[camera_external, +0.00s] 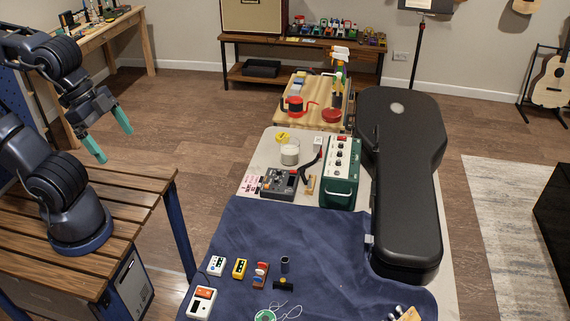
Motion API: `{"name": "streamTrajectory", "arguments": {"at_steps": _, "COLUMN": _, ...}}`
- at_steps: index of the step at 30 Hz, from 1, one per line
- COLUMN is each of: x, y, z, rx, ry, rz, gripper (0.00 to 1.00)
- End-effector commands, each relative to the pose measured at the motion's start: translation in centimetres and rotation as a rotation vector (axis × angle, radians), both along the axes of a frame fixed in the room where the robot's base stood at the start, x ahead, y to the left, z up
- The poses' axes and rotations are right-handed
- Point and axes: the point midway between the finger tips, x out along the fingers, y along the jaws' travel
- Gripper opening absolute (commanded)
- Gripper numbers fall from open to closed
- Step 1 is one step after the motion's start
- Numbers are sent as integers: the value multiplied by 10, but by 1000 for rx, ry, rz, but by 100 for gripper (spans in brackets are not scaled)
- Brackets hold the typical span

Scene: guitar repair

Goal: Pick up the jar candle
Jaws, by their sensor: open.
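The jar candle (290,152) looks like a short glass jar with pale, whitish contents. It stands upright on the light part of the long table (262,150), just beyond the blue cloth. My gripper (112,141) is at the upper left, with two teal fingers spread apart and nothing between them. It hangs in the air over the floor side, well to the left of the jar candle and apart from it.
A grey multi-knob device (279,184) is just in front of the candle, and a yellow tape roll (283,137) is behind it. A green amplifier-like box (341,172) and a black guitar case (408,190) stand to the right. The blue cloth (330,240) has open room.

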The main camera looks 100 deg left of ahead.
Motion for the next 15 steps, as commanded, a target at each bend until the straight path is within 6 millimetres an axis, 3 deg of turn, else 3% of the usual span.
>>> {"name": "streamTrajectory", "arguments": {"at_steps": 10, "x": 4, "y": 2, "z": 2, "rx": -2, "ry": 3, "rz": 10, "gripper": 96}}
{"name": "streamTrajectory", "arguments": {"at_steps": 15, "x": 29, "y": 12, "z": 10, "rx": -15, "ry": 23, "rz": 72, "gripper": 96}}
